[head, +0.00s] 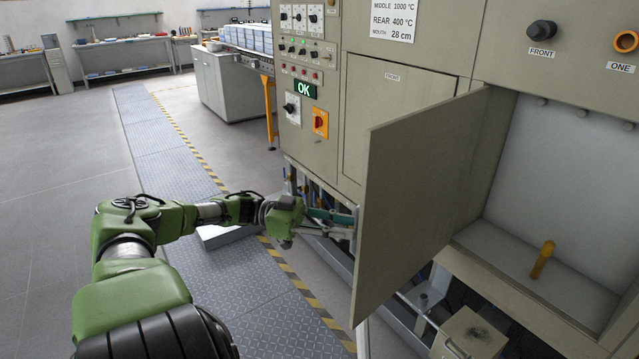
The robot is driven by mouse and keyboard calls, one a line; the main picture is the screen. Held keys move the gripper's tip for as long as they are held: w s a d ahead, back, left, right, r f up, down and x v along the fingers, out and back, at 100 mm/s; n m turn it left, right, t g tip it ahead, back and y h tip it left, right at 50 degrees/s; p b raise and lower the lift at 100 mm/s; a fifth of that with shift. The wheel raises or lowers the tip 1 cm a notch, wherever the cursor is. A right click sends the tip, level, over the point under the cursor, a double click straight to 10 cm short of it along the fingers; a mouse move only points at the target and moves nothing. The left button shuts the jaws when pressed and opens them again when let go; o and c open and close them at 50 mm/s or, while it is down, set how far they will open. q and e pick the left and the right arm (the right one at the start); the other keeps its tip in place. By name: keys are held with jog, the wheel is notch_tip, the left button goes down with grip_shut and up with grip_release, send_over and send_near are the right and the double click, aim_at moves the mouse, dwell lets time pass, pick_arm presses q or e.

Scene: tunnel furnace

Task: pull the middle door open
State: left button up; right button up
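The middle door (421,200) is a beige-grey panel standing wide open, swung out toward me from the furnace front. Its hinge side is at the left edge of a pale, open chamber (552,190). My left gripper (343,224) is at the door's free edge, on its left side. Its fingertips meet or pass behind that edge, and the door's far face and any handle on it are hidden. I cannot tell whether the fingers are closed on anything. My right gripper is out of view.
A closed door labelled FRONT (388,110) and a control panel (305,70) are left of the open door. A yellow piece (543,259) stands in the chamber. A beige box (470,335) sits below. Metal floor plates (165,150) with striped edging leave free floor at left.

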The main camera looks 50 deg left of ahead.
pick_arm(q)
jog(key=v, duration=0.9)
notch_tip(320, 180, down, 23)
jog(key=w+a+n+t+y, duration=0.1)
jog(key=a+n+t+y, duration=0.1)
jog(key=n+t+y, duration=0.5)
jog(key=s+d+f+n+g+y, duration=0.1)
jog(key=s+d+f+g+y, duration=0.15)
jog(key=f, duration=0.65)
jog(key=s+d+f+g+y, duration=0.1)
jog(key=s+f+g+y, duration=0.25)
jog(key=f, duration=0.55)
jog(key=s+d+f+g+y, duration=0.1)
jog(key=s+d+f+g, duration=0.2)
jog(key=s+d+f, duration=0.5)
jog(key=s+d+f+g+y, duration=0.1)
jog(key=s+d+f+g, duration=0.3)
jog(key=f, duration=0.6)
jog(key=s+d+f+g, duration=0.2)
jog(key=s+d+f, duration=0.1)
jog(key=s+d, duration=0.5)
jog(key=s+d+f+g+h, duration=0.1)
jog(key=s+d+f+g, duration=0.1)
jog(key=s+d, duration=0.6)
jog(key=d+f, duration=0.1)
jog(key=d, duration=0.1)
jog(key=shift+d+f, duration=0.3)
jog(key=shift+d, duration=0.1)
